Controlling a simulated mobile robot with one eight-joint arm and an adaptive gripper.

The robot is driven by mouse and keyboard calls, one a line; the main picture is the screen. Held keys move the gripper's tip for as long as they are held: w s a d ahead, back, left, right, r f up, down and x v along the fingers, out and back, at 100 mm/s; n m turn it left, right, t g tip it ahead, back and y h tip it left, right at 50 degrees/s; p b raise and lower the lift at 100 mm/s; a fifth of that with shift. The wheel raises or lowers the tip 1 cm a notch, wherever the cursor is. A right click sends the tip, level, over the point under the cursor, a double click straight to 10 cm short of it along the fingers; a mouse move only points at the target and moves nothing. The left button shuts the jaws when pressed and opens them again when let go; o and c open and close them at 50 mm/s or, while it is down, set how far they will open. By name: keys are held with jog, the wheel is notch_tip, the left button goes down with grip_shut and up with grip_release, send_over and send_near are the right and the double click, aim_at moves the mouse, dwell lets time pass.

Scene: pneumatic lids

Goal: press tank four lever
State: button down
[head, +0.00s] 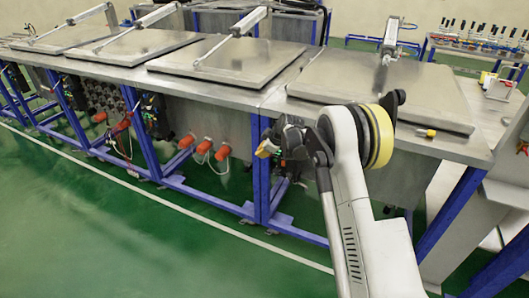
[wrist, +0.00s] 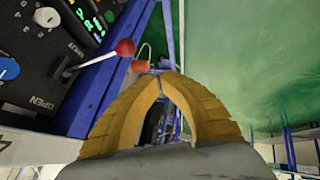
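A lever with a red ball knob (wrist: 125,48) sticks out of a dark control panel (wrist: 40,60) in the wrist view. The panel carries the word OPEN, a blue knob and green-lit markings. My gripper (wrist: 160,76) has yellow fingers whose tips meet, with nothing seen between them. The tips are right of and below the red knob in the picture, apart from it. In the head view my gripper (head: 264,150) is at the front of the tank row, near a blue frame post. My arm hides the panel there, and no tank number is readable.
Metal tanks with flat lids stand in a row; the nearest lid (head: 385,88) is at right, another (head: 228,62) left of it. Blue frame posts (head: 261,175) and orange plugs (head: 222,152) are close to my arm. The green floor (head: 130,235) in front is clear.

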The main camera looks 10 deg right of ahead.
jog(key=s+a+r+p, duration=0.1)
jog(key=s+r+p, duration=0.1)
jog(key=s, duration=0.9)
jog(key=shift+a+p, duration=0.15)
jog(key=shift+p, duration=0.5)
jog(key=s+d+r+m+h, duration=0.2)
jog(key=s+r+m, duration=0.3)
jog(key=s+r, duration=1.25)
jog(key=s+d+r+m, duration=0.1)
jog(key=s+m, duration=0.2)
jog(key=s, duration=0.8)
jog(key=s+d+r+m+h, duration=0.1)
jog(key=s+m, duration=0.3)
jog(key=s, duration=0.7)
jog(key=shift+d+r+t+h, duration=0.25)
jog(key=shift+r+t+h, duration=0.05)
jog(key=shift+r, duration=0.35)
